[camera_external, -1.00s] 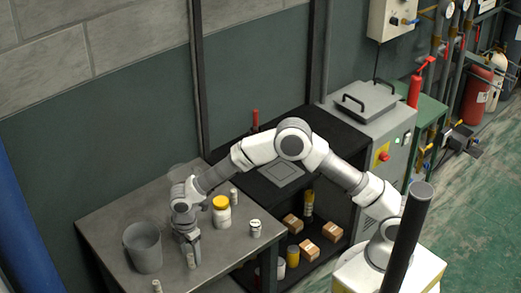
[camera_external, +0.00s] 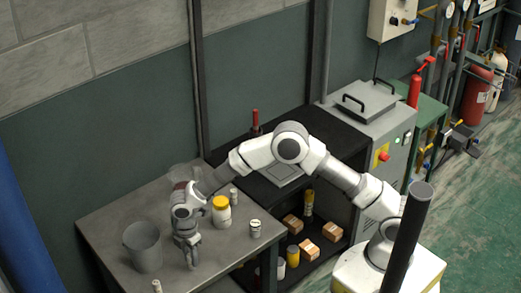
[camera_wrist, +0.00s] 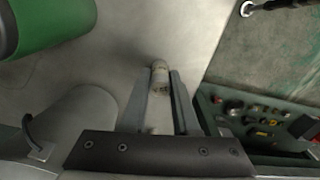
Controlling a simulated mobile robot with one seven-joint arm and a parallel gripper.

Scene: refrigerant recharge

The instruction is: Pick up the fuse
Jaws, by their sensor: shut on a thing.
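The fuse (camera_wrist: 160,76), a small pale cylinder with faint markings, sits between the two fingertips in the wrist view. My gripper (camera_wrist: 160,88) is shut on it, one finger on each side. In the external view my gripper (camera_external: 192,262) points down at the front part of the grey table (camera_external: 120,215). There the fuse is hidden by my gripper. I cannot tell whether the fuse still touches the table. A similar small pale cylinder (camera_external: 157,286) stands at the table's front edge.
A grey bucket (camera_external: 143,248) stands just left of my gripper. A yellow-lidded jar (camera_external: 221,214), a short banded cylinder (camera_external: 255,229) and a slim pale cylinder (camera_external: 234,196) stand to the right. A dark shelf with boxes (camera_external: 308,250) adjoins the table.

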